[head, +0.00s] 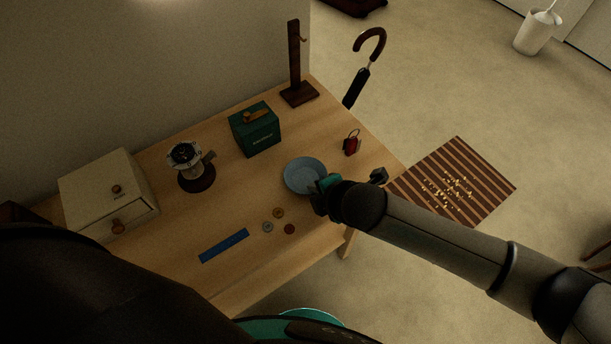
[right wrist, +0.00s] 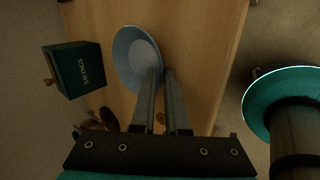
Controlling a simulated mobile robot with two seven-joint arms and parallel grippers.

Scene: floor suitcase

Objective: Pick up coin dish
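The coin dish (head: 300,174) is a round, shallow blue-grey dish at the right part of the wooden table. It also shows in the right wrist view (right wrist: 130,60), at top centre. My right gripper (head: 324,189) is at the dish's near right edge. In the right wrist view its two fingers (right wrist: 162,74) are close together, with the rim of the dish between their tips. I cannot tell whether the dish is clear of the tabletop. My left gripper is not in view.
On the table (head: 235,195) are a green savings box (head: 256,134), a watch on a stand (head: 190,165), a drawer box (head: 105,190), a blue strip (head: 224,245), a small red item (head: 351,143), a dark wooden stand (head: 296,75) and three coins (head: 278,213) near the dish.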

